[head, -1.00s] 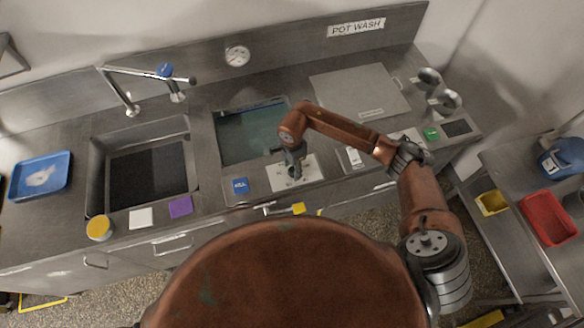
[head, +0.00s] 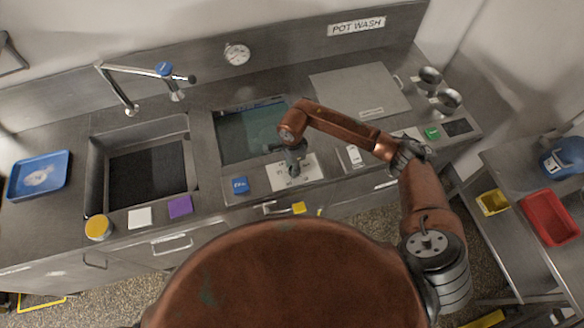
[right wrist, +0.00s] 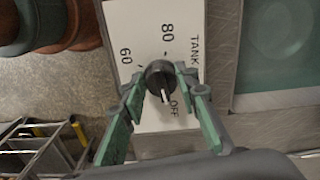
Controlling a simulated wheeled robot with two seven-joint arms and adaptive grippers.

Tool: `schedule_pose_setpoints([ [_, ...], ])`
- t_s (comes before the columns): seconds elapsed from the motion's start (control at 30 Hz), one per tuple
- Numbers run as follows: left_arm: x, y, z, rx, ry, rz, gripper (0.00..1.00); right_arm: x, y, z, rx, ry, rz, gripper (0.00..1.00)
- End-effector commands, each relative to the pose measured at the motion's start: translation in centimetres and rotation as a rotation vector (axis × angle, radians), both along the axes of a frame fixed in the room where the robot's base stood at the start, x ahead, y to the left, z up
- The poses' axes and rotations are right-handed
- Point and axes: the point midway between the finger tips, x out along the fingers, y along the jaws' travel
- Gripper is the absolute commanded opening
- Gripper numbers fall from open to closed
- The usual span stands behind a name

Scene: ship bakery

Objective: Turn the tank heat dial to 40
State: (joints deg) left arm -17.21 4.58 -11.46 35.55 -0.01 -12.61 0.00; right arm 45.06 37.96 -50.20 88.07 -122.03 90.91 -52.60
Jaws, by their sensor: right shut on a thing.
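The tank heat dial is a black knob (right wrist: 160,76) with a white pointer. It sits on a white plate (right wrist: 151,20) marked TANK, OFF, 60 and 80; no 40 mark shows, and a finger covers part of the plate. The pointer points down in the right wrist view, close beside the OFF label. My right gripper (right wrist: 161,92) is shut on the knob, one green finger on each side. In the head view, my right gripper (head: 293,168) is over the white plate (head: 311,170) at the counter's front, partly hiding it. My left gripper is not in view.
The water tank (head: 228,137) lies just behind the dial plate. A flat metal lid (head: 362,88) is at the back right. A rail handle (head: 276,209) runs along the front.

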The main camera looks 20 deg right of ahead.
Motion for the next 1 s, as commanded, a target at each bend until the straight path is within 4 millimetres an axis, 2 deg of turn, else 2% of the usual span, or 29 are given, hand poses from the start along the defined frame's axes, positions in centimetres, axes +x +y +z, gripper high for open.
schedule_pose_setpoints([
  [0.5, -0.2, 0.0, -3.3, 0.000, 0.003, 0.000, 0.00, 0.5, -0.1, -0.2, -0.001, -0.002, -0.456, 0.04],
  [1.0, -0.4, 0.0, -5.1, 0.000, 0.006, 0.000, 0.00, 0.7, -0.2, -0.1, -0.001, -0.002, -0.897, 0.04],
])
